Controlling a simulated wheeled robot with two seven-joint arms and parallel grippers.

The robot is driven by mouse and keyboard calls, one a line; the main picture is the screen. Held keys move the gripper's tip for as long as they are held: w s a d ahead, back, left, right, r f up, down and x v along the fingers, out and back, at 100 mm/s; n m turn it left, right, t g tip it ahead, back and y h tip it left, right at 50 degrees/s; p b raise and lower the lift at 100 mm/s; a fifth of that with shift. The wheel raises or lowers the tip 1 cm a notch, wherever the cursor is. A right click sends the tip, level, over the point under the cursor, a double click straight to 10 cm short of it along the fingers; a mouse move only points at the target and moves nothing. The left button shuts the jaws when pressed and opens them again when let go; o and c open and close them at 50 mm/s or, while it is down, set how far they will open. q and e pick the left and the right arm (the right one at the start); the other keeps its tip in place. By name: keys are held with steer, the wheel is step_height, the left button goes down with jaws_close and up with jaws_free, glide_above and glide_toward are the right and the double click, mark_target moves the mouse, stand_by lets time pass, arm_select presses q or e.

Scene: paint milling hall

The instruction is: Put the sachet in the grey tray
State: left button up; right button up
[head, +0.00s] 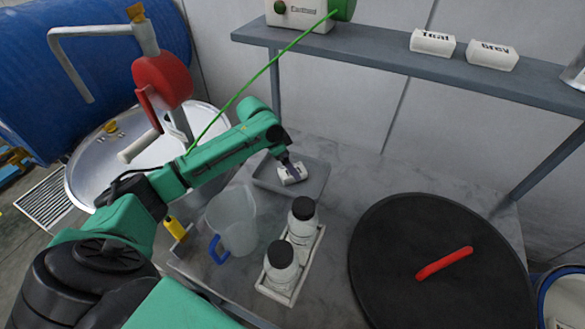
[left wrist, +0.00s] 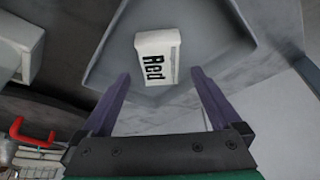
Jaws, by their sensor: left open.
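The white sachet (head: 292,174), marked "Red" in the left wrist view (left wrist: 157,58), lies in the grey tray (head: 316,180). The tray's floor and rim (left wrist: 225,30) surround it in the left wrist view. My left gripper (head: 290,162) reaches down over the tray, right by the sachet. In the left wrist view its two purple fingers (left wrist: 161,75) are spread wide, one on each side of the sachet's near end, with gaps between. The sachet is not gripped. My right gripper is in neither view.
A clear jug (head: 232,215) with a blue handle and a white holder (head: 278,294) with two black-capped bottles stand in front of the tray. A black lid (head: 440,225) with a red handle fills the right. Sachets marked Teal (head: 432,42) and Grey (head: 493,55) rest on the shelf (head: 380,55).

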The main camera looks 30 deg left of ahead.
arm_select(q)
steer(key=v, duration=0.9)
steer(key=shift+b, duration=0.45)
steer(key=shift+s+r, duration=0.1)
steer(key=shift+r, duration=0.05)
